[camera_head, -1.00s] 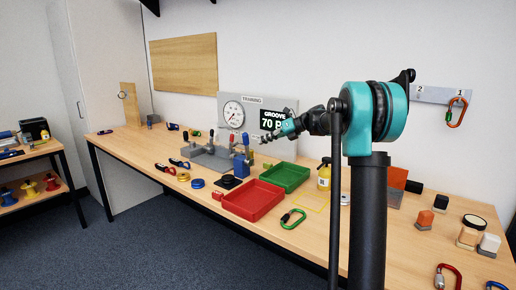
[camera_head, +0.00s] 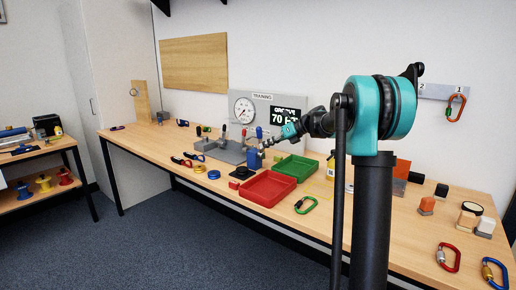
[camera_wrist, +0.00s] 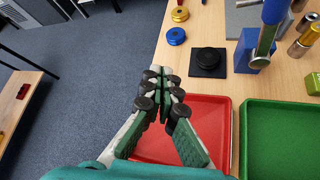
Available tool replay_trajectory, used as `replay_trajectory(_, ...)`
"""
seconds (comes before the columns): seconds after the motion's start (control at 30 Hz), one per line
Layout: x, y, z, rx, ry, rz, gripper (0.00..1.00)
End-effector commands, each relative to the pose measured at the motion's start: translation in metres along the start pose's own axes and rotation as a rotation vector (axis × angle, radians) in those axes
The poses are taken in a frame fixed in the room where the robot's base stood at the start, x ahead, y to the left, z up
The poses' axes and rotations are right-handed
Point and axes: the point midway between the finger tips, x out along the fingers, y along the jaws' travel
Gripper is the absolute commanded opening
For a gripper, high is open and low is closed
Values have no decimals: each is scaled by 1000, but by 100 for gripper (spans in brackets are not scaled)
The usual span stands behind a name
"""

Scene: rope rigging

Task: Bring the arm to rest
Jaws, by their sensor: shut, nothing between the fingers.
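My gripper (camera_wrist: 164,78) is shut and empty in the wrist view. Its green-padded fingers meet at the tips, above the bench's front edge and partly over the red tray (camera_wrist: 208,115). In the head view my arm reaches left from its teal joint, and my gripper (camera_head: 262,144) shows small in front of the gauge panel. It is apart from the trays, as far as I can tell. The fingertips are too small there to read clearly.
The wooden bench (camera_head: 330,215) holds a green tray (camera_head: 296,168), a blue-handled clamp fixture (camera_head: 253,160), a green carabiner (camera_head: 305,205), and blocks on the right. A gauge panel (camera_head: 268,112) stands behind. Carpeted floor (camera_head: 180,255) is clear in front.

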Motion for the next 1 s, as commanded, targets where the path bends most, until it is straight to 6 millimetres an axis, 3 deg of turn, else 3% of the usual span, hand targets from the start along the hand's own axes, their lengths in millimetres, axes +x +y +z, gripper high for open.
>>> replay_trajectory(0.27, -2, 17, -51, -272, 89, -64, 0)
replay_trajectory(0.47, -8, 35, -114, -596, 214, -114, 0)
replay_trajectory(0.77, -34, 76, -273, -1358, 582, -90, 0)
replay_trajectory(1.0, -63, 106, -402, -1933, 919, 115, 0)
